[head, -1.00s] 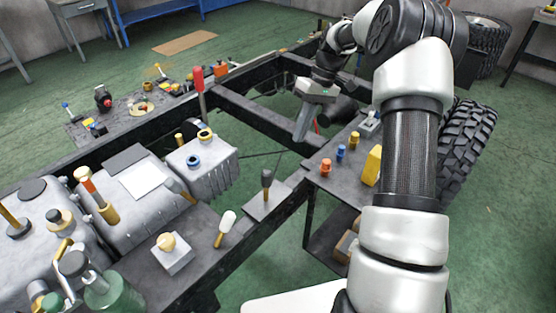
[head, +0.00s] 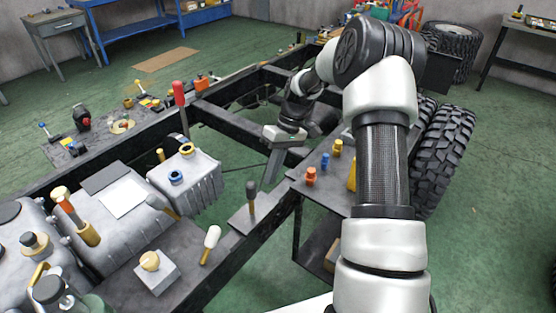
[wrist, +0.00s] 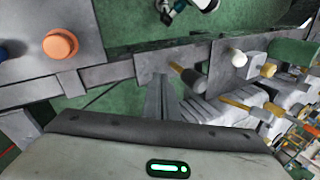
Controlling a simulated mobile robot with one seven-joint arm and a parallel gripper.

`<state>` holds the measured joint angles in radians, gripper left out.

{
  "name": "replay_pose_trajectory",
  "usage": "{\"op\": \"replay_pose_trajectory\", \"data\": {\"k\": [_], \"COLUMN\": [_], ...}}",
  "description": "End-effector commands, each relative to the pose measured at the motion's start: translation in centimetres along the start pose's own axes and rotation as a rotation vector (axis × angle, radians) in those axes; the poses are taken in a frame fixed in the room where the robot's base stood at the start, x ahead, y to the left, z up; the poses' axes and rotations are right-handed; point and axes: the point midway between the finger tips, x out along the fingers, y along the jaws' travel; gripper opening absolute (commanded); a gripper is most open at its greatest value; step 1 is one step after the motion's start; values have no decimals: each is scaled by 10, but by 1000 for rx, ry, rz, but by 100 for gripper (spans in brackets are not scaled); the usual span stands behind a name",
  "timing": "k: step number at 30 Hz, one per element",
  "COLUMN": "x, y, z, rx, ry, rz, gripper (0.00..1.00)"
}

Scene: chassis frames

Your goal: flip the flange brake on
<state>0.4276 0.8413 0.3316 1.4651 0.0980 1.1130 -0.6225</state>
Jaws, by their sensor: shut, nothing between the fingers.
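No label marks the flange brake, so I cannot tell which of several levers it is. A black-handled lever (head: 251,196) stands nearly upright on a flat plate on the frame's near rail; it also shows in the wrist view (wrist: 188,77). A white-handled lever (head: 211,243) leans nearby and shows in the wrist view (wrist: 238,58). A red-handled lever (head: 180,100) stands upright on the far rail. My gripper (head: 271,172) is shut and empty, pointing down just beyond and right of the black-handled lever. In the wrist view its fingers (wrist: 160,100) appear beside that handle, contact unclear.
A grey finned housing (head: 190,178) with blue and yellow rings is left of the gripper. A block with a yellow knob (head: 150,261) is nearer. A side shelf with an orange knob (head: 311,176) and blue knob is right. The frame's middle is open to green floor.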

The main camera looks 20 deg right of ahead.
Motion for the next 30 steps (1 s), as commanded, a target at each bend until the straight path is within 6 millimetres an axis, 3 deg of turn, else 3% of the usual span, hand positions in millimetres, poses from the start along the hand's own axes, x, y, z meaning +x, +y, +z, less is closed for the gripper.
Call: {"op": "replay_pose_trajectory", "data": {"k": [1,7,30], "x": [-1,6,7], "y": [-11,-29,-40], "z": [-1,0,1], "rx": [-7,-3,-8], "ry": [3,3,15], "rz": [2,2,56], "gripper": [0,0,0]}}
